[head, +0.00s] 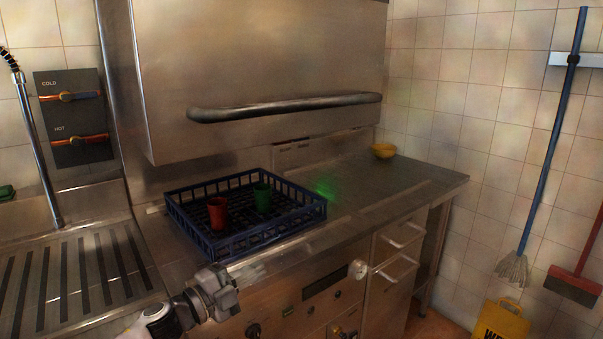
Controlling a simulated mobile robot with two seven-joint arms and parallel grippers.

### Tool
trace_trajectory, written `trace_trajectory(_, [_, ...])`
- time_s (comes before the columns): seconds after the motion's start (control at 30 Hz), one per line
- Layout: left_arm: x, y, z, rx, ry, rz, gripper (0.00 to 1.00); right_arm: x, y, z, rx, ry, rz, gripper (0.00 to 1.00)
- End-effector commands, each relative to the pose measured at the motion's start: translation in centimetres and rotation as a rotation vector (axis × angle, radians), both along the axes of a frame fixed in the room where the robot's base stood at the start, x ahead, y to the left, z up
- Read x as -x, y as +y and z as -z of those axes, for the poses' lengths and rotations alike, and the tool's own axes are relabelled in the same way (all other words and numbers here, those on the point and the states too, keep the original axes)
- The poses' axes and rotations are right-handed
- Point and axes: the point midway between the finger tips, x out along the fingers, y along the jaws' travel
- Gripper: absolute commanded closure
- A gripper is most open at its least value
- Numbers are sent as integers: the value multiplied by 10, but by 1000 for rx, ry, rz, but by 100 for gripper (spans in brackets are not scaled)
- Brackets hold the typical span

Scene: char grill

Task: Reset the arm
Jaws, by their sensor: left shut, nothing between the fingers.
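My left gripper (252,270) is in the lower middle of the head view. Its arm comes in from the bottom left. The gripper is shut and empty, in front of the steel counter's front edge and below the blue rack. My right gripper is not in view.
A blue dish rack (213,243) on the steel counter (400,187) holds a red cup (217,212) and a green cup (262,197). A yellow bowl (384,151) sits at the back right. A steel hood with a bar handle (285,108) hangs above. The counter right of the rack is mostly clear.

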Motion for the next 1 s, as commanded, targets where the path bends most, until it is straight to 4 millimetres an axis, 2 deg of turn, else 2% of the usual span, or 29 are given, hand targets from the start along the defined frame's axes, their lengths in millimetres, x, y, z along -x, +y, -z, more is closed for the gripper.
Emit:
trace_trajectory(0.03, [11, -5, 15, 50, 46, -15, 100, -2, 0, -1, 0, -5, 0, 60])
trace_trajectory(0.17, [37, -7, 46, 179, 166, -80, 100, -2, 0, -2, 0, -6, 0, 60])
trace_trajectory(0.37, [84, 2, 98, 372, 382, -214, 100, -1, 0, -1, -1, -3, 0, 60])
trace_trajectory(0.57, [139, 23, 149, 537, 612, -380, 100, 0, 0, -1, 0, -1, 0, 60])
trace_trajectory(0.8, [221, 59, 205, 691, 889, -603, 100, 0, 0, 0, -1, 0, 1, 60])
trace_trajectory(1.0, [291, 87, 236, 770, 1080, -776, 100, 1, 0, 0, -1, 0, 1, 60])
